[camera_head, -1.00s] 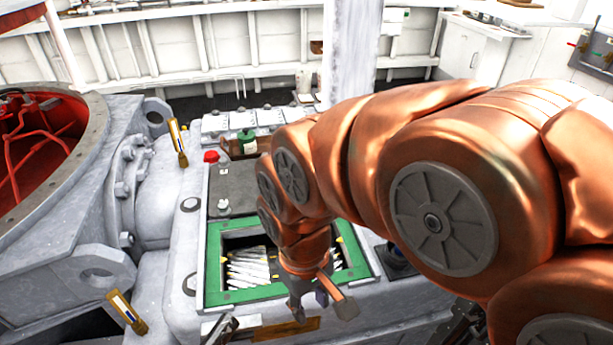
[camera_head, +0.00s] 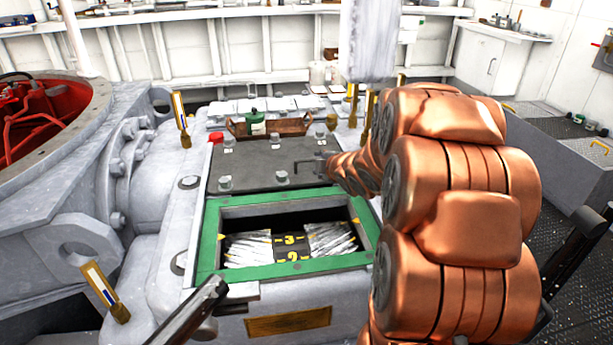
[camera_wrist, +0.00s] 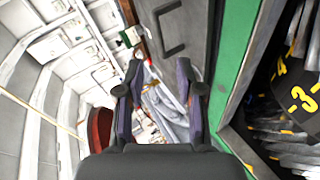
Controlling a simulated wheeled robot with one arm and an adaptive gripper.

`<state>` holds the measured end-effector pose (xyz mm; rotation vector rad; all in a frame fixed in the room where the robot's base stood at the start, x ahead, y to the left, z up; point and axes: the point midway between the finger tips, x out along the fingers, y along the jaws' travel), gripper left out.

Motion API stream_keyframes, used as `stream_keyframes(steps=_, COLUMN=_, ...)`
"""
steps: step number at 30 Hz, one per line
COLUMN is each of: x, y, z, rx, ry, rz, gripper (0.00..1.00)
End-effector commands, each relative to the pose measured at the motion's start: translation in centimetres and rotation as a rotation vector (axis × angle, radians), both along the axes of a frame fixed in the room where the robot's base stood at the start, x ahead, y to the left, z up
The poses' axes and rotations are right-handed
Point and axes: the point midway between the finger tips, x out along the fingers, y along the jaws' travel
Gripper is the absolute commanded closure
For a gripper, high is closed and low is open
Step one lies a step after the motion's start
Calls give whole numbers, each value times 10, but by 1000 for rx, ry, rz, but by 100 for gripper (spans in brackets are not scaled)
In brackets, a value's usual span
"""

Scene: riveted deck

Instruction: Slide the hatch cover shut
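The hatch cover (camera_head: 255,160) is a dark grey bolted plate behind the green-framed opening (camera_head: 208,240). The opening is uncovered; pale bundles and a black strip with yellow numbers show inside. A dark U-shaped handle (camera_head: 308,164) stands at the cover's right side. In the wrist view the cover (camera_wrist: 208,25) and its handle (camera_wrist: 170,28) lie beyond my fingertips, with the green frame (camera_wrist: 236,55) to the right. My gripper (camera_wrist: 161,80) is open, with no object held between its fingers. In the head view my copper arm hides it near the cover's right edge.
A wooden tray (camera_head: 290,126) with a green-topped container stands behind the cover. A white post (camera_head: 368,40) rises behind my arm. Brass-coloured fittings (camera_head: 181,120) stand at the left. A grey lugged casting (camera_head: 70,245) fills the left side.

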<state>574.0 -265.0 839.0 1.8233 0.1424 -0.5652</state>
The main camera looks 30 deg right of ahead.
Motion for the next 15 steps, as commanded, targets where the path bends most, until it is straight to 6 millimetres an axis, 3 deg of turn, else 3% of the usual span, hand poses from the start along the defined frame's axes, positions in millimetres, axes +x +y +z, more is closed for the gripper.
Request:
stream_keyframes(steps=1, x=5, y=-8, z=-20, rx=-29, ry=-37, rz=40, gripper=63)
stream_keyframes(steps=2, x=8, y=-11, z=-24, rx=-50, ry=-59, rz=67, gripper=63)
stream_keyframes(steps=8, x=19, y=-18, z=-35, rx=-152, ry=-197, rz=205, gripper=63)
stream_keyframes(steps=15, x=22, y=-18, z=-35, rx=-195, ry=-263, rz=259, gripper=63)
